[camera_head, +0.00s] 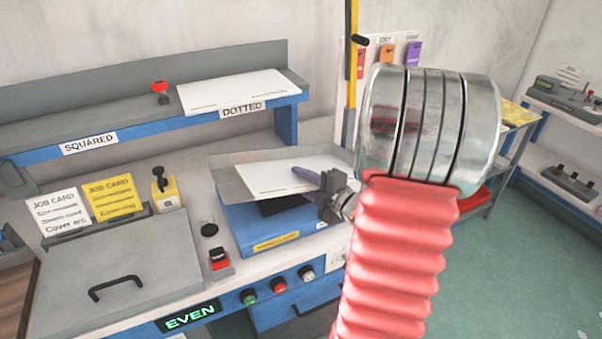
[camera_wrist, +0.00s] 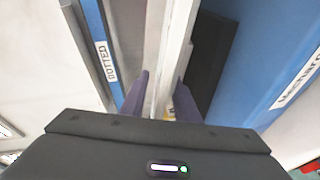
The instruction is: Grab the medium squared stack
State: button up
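A thin white stack (camera_head: 283,176) lies on the grey tray (camera_head: 233,184) of the blue machine. I cannot read its size or whether it is squared. My gripper (camera_head: 308,174) is at the stack's right end, with one purple finger showing above its top face. In the wrist view the two purple fingers (camera_wrist: 158,88) stand apart, one on each side of the pale edge (camera_wrist: 172,60), with a gap visible between them. A second white stack (camera_head: 234,90) lies on the shelf above the DOTTED label. The shelf above the SQUARED label (camera_head: 88,142) holds no stack.
A red knob (camera_head: 160,87) stands on the shelf. A yellow button block (camera_head: 165,190), job cards (camera_head: 110,198) and a grey handled lid (camera_head: 120,268) are at left. A yellow post (camera_head: 350,70) rises behind the tray.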

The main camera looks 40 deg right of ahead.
dwell(0.5)
grip_shut()
dwell(0.5)
